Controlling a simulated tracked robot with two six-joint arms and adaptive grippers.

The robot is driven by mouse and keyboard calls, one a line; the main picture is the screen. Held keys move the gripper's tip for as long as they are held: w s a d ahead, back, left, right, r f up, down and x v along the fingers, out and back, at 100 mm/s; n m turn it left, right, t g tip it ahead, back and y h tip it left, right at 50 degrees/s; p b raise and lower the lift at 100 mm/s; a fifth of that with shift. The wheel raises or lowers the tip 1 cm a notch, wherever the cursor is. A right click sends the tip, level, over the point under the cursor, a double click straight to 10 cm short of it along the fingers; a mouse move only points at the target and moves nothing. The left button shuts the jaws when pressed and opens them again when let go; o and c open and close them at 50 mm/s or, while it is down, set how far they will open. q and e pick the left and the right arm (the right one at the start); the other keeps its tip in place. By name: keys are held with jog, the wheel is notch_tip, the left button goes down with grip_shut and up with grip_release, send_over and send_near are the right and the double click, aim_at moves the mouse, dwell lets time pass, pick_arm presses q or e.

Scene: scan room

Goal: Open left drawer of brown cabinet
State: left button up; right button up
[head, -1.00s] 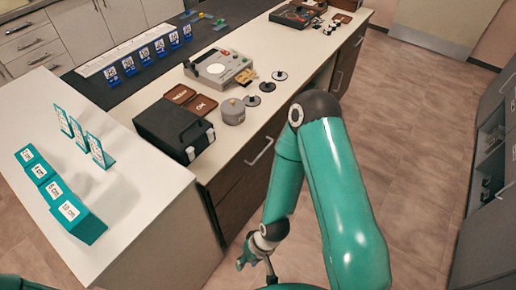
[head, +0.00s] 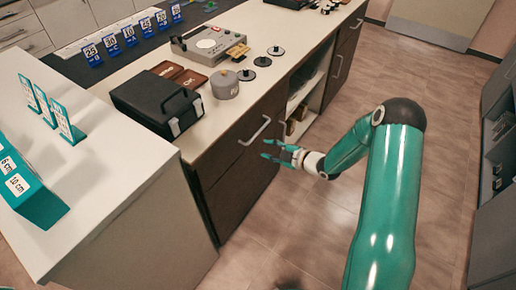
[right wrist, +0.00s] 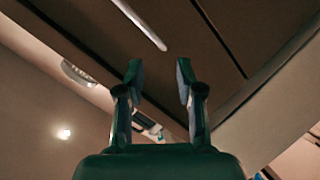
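The brown cabinet (head: 233,200) stands under the white counter, with dark brown fronts. Its left drawer (head: 225,160) is closed and has a pale bar handle (head: 254,131). My right gripper (head: 265,150) is open and empty, just below and right of that handle in the head view, with its fingers pointing at the cabinet. In the right wrist view the two fingers (right wrist: 158,72) are spread apart, and a pale bar handle (right wrist: 140,25) lies beyond them on a brown front. No contact with the handle shows. My left gripper is not in view.
A black case (head: 158,105) and a grey canister (head: 224,84) stand on the counter above the drawer. Open shelves (head: 303,90) are right of the drawer front. A white counter end (head: 90,190) is at the left. The floor (head: 300,225) before the cabinet is clear.

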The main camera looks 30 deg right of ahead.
aim_at(258, 132)
jog(key=s+d+n+t+y+b, duration=0.1)
jog(key=s+d+n+y+b, duration=0.2)
jog(key=d+n, duration=0.6)
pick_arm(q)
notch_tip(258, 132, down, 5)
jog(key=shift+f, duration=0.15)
pick_arm(e)
jog(key=shift+h, duration=0.6)
jog(key=x, duration=1.6)
jog(key=shift+w+a+r, duration=0.1)
jog(key=shift+r, duration=0.05)
jog(key=shift+c, duration=0.4)
grip_shut()
